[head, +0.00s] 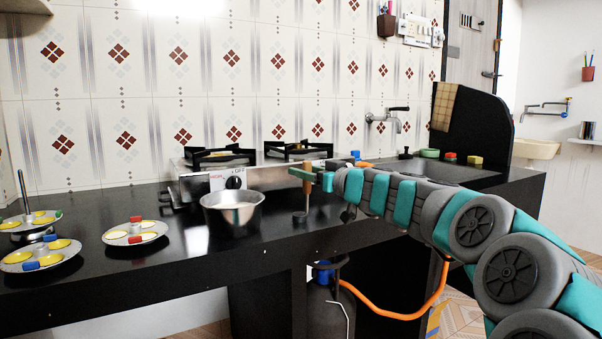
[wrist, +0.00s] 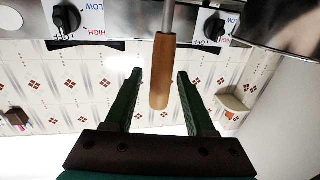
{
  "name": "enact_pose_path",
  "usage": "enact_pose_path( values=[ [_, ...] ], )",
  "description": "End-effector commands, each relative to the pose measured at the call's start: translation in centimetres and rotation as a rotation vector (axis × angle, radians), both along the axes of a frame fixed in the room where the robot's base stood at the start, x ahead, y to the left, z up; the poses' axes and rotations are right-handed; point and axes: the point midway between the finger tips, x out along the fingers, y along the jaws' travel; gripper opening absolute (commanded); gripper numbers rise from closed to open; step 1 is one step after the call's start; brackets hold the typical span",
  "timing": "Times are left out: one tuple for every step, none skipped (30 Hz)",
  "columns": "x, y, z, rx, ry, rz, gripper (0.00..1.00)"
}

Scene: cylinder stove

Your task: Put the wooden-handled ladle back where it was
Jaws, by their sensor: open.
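The wooden-handled ladle (head: 306,188) is upright in front of the stove in the head view, its lower end near the black counter; whether it touches is unclear. In the wrist view its brown handle (wrist: 161,78) lies between my two fingers, with visible gaps on both sides, and its metal shaft runs up out of the picture. My gripper (wrist: 159,74) is open around the handle. In the head view my gripper (head: 318,180) is at the handle's height, reaching in from the right.
A steel bowl (head: 233,210) stands left of the ladle, close by. The two-burner stove (head: 285,177) is behind, with knobs facing front. Plates (head: 135,234) with coloured pieces are at the left. A sink (head: 440,168) and tap (head: 387,120) are to the right.

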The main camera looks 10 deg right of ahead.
Motion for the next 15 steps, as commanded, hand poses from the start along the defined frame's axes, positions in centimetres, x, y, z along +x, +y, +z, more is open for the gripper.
enact_pose_path(
  values=[
    [-0.9, -0.5, -0.1, 0.002, -0.002, 0.0, 0.55],
    [-1.3, -0.8, -0.2, 0.002, -0.001, -0.001, 0.55],
    [-2.0, -1.1, -0.3, 0.002, 0.001, -0.001, 0.55],
    [-2.5, -1.4, -0.4, 0.002, 0.001, 0.0, 0.55],
    [-3.0, -1.6, -0.3, 0.002, 0.0, 0.001, 0.55],
    [-3.7, -2.0, -0.2, 0.002, -0.001, 0.0, 0.55],
    [-4.2, -2.3, -0.2, 0.002, -0.001, 0.0, 0.55],
    [-4.7, -2.6, -0.2, 0.002, -0.001, -0.001, 0.55],
    [-5.3, -3.0, -0.3, 0.001, 0.0, -0.001, 0.55],
    [-5.7, -3.2, -0.3, 0.001, 0.0, -0.001, 0.55],
    [-6.1, -3.5, -0.3, 0.001, 0.0, -0.001, 0.55],
    [-6.7, -3.8, -0.3, 0.0, -0.001, -0.001, 0.55],
    [-7.1, -3.9, -0.2, 0.001, 0.0, -0.001, 0.55],
    [-7.4, -4.2, -0.2, 0.001, 0.0, -0.001, 0.55],
    [-7.8, -4.3, -0.2, 0.001, 0.0, 0.0, 0.55]
  ],
)
